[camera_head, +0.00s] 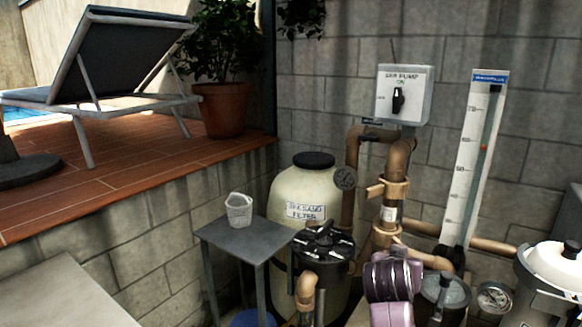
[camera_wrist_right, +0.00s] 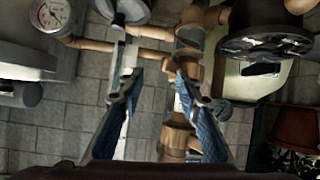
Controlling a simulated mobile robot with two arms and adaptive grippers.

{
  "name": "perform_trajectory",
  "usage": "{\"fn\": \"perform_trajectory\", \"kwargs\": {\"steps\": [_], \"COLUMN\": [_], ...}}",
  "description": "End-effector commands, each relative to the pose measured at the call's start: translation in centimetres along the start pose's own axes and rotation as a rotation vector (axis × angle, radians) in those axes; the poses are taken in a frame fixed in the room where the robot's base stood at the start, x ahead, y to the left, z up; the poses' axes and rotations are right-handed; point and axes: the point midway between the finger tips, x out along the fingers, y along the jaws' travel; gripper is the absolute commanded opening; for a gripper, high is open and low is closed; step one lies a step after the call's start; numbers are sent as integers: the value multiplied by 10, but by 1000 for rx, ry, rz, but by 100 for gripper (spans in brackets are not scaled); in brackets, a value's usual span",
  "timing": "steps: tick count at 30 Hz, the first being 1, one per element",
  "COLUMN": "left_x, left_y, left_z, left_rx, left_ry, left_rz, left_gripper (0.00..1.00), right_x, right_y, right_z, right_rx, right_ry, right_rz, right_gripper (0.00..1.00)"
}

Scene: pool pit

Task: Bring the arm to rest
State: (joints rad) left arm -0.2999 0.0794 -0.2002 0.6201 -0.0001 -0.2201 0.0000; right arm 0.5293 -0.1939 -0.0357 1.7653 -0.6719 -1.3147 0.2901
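My right gripper (camera_wrist_right: 156,72) shows in the right wrist view with its two blue-padded fingers apart and nothing between them. Brown pipes and a valve body (camera_wrist_right: 178,132) lie behind the fingers; whether the fingers touch them I cannot tell, but no grip shows. In the head view a purple-grey part of my right arm shows at the lower right, in front of the pipework; its fingers cannot be made out there. My left arm and gripper are not in view.
A small grey table (camera_head: 245,238) holds a white basket (camera_head: 239,210). A pressure gauge (camera_head: 494,297) and white-lidded vessel (camera_head: 556,268) crowd the right.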

Motion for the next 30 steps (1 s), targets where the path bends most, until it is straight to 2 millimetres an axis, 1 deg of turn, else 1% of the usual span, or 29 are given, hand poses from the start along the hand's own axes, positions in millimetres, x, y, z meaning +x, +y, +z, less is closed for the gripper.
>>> {"fn": "perform_trajectory", "kwargs": {"steps": [1, 2, 3, 5, 6, 8, 9, 11, 12, 14, 15, 18, 21, 24, 30], "left_x": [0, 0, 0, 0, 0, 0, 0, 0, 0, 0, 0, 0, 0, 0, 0], "left_y": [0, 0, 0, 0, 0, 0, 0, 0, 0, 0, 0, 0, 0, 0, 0], "left_z": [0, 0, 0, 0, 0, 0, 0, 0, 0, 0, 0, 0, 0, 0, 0], "left_rx": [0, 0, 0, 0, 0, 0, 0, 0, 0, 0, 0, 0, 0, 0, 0], "left_ry": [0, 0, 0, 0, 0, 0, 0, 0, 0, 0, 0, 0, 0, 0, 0], "left_rz": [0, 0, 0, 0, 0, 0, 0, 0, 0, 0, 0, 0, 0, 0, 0], "left_gripper": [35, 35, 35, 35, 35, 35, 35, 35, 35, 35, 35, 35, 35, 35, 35], "right_x": [2, 1, -1, -8, -13, -24, -33, -49, -61, -81, -94, -123, -149, -173, -220], "right_y": [10, 14, 19, 27, 33, 41, 47, 55, 60, 67, 72, 81, 88, 94, 105], "right_z": [40, 59, 86, 124, 149, 185, 209, 243, 264, 294, 311, 344, 368, 388, 418], "right_rx": [-28, -43, -64, -97, -119, -153, -178, -214, -240, -276, -298, -344, -381, -412, -466], "right_ry": [-50, -75, -110, -162, -197, -248, -283, -335, -370, -419, -450, -513, -565, -612, -694], "right_rz": [-10, -20, -34, -56, -73, -101, -121, -154, -177, -213, -236, -290, -336, -378, -460], "right_gripper": [32, 32, 32, 32, 32, 32, 32, 32, 32, 32, 32, 32, 32, 32, 32]}}
